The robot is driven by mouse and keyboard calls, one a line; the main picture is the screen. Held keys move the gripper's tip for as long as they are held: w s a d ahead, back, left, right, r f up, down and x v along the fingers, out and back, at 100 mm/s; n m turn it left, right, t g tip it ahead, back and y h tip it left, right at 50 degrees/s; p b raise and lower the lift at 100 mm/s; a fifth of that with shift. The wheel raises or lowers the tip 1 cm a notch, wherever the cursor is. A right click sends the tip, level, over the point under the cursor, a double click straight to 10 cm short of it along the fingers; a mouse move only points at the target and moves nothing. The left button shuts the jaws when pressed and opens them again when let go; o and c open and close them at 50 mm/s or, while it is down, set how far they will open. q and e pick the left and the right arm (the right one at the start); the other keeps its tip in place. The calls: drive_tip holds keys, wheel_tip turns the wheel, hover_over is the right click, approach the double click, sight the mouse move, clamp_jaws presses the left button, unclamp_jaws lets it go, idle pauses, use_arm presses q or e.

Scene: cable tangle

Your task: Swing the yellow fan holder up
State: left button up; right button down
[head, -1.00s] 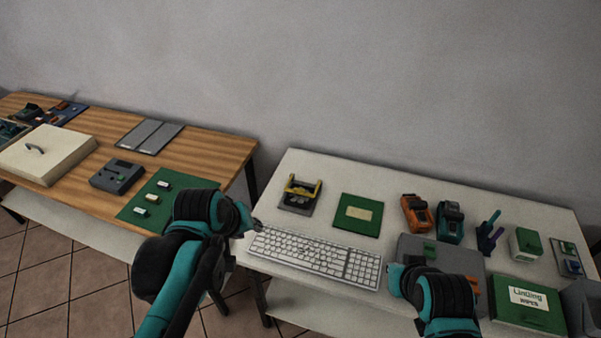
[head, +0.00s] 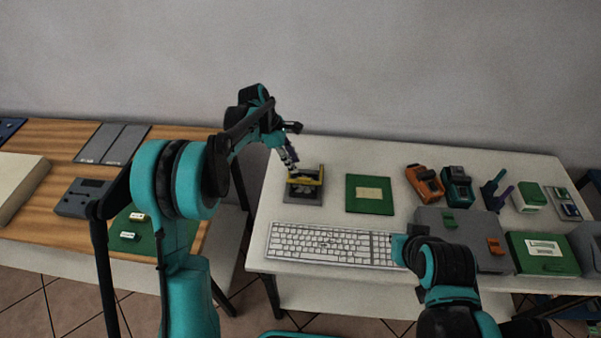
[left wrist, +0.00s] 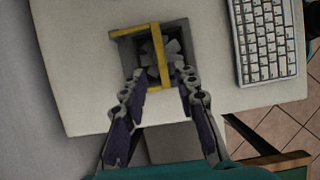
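The yellow fan holder (head: 309,176) is a yellow frame on a small grey base (head: 303,197) at the left of the white table. In the left wrist view, one yellow bar (left wrist: 159,50) runs across grey fan-like parts, and another yellow strip lies along the unit's edge. My left gripper (head: 291,162) reaches down at the holder's back left. In the left wrist view my left gripper (left wrist: 160,78) is open, its fingers apart on either side of the bar's near end; contact cannot be told. My right arm is over the table's front; its gripper does not show.
A white keyboard (head: 330,244) lies in front of the holder, and a green board (head: 370,194) lies to its right. Orange (head: 424,182) and teal (head: 457,187) devices stand further right. The wall is behind the table; a gap separates it from the wooden table (head: 48,190).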

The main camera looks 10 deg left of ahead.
sight(301, 178)
use_arm(q)
drive_tip(key=b+x, duration=0.2)
drive_tip(key=x, duration=0.5)
clamp_jaws()
